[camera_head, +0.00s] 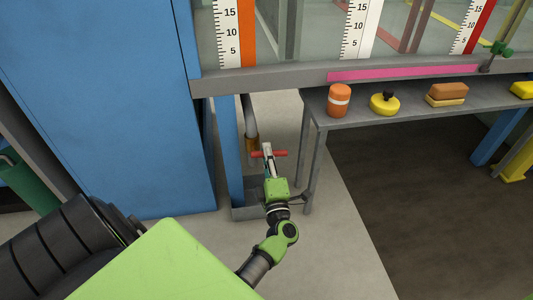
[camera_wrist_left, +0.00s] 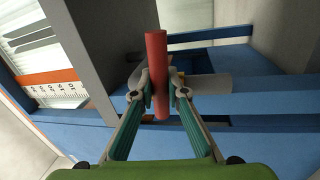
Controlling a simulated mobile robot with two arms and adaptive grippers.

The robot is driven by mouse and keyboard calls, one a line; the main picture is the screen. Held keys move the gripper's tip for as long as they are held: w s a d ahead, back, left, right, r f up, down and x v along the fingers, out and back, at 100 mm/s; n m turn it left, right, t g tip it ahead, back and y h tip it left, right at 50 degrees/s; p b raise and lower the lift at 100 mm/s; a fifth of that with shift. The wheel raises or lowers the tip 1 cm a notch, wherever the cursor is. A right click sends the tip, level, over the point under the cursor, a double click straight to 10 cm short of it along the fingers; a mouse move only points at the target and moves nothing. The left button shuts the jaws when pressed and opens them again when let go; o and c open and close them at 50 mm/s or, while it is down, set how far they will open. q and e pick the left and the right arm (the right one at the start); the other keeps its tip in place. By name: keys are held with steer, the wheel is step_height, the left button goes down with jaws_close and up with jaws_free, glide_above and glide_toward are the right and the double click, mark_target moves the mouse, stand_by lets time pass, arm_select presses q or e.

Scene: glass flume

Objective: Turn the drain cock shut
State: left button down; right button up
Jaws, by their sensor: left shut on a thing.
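The drain cock's red handle (camera_head: 281,153) lies crosswise below the flume, at the lower end of a vertical pipe with a brass-coloured section (camera_head: 252,146). My left gripper (camera_head: 267,150) reaches it from the front and is shut on the handle. In the left wrist view the red handle (camera_wrist_left: 156,85) runs upright in the picture between the two fingertips (camera_wrist_left: 159,90), with one finger on each side. The valve body behind the handle is largely hidden by the fingers. My right gripper is not in view.
A grey shelf (camera_head: 430,101) to the right holds an orange jar (camera_head: 339,100), a yellow round thing (camera_head: 384,104) and sponge-like blocks (camera_head: 446,94). Its leg (camera_head: 314,172) stands close right of my gripper. A blue cabinet (camera_head: 110,100) stands left. A grey tray (camera_head: 246,212) lies below.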

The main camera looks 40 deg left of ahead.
arm_select(q)
steer(key=shift+d+n, duration=0.15)
steer(key=shift+n, duration=0.55)
steer(key=shift+r+g, duration=0.1)
steer(key=shift+g, duration=0.2)
steer(key=c, duration=2)
jaws_free()
steer(key=shift+r, duration=0.1)
